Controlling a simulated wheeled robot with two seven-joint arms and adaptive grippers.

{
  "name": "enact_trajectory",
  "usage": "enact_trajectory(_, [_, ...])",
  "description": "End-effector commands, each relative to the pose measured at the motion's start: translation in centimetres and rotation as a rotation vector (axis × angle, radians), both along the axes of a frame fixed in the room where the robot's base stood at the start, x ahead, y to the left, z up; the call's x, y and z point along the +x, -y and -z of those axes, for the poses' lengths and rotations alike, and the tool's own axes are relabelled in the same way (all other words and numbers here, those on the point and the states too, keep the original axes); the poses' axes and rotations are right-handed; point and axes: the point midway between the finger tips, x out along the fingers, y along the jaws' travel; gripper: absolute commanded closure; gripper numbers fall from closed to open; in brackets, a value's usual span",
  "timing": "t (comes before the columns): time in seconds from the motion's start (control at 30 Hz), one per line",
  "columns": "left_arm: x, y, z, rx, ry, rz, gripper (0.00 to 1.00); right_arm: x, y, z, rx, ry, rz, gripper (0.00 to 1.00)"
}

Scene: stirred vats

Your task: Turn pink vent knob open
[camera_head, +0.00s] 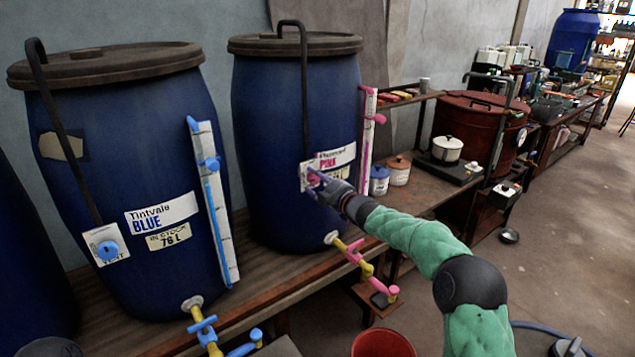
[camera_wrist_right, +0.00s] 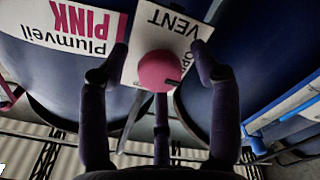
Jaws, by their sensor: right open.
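The pink vent knob (camera_wrist_right: 160,70) is a round pink knob on a white card marked VENT (camera_wrist_right: 182,24), on the front of the blue Plumveil PINK vat (camera_head: 275,120). In the head view the knob is mostly hidden behind my right gripper (camera_head: 318,184). In the right wrist view my right gripper (camera_wrist_right: 160,75) is open, with its dark fingers spread around the knob. I cannot tell whether any finger touches it. My left gripper is not clearly in view.
The blue Tintvale vat (camera_head: 120,180) stands at left on the wooden bench, with a blue vent knob (camera_head: 107,250). A pink-handled tap (camera_head: 355,255) sticks out below my right gripper. A white gauge strip (camera_head: 368,135) stands right of the pink vat. A red bucket (camera_head: 383,343) is below.

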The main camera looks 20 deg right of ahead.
Motion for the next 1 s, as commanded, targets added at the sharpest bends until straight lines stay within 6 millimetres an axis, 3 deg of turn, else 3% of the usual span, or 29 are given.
enact_trajectory(0.27, [0.0, 0.0, 0.0, 0.0, 0.0, 0.0, 0.38, -2.1, 0.9, -0.1, 0.0, 0.001, 0.002, 0.36])
enact_trajectory(0.8, [0.0, 0.0, 0.0, 0.0, 0.0, 0.0, 0.38, -10.0, 3.7, 0.0, -0.001, -0.001, 0.002, 0.36])
enact_trajectory(1.0, [0.0, 0.0, 0.0, 0.0, 0.0, 0.0, 0.38, -11.2, 4.1, 0.1, -0.001, -0.002, 0.001, 0.36])
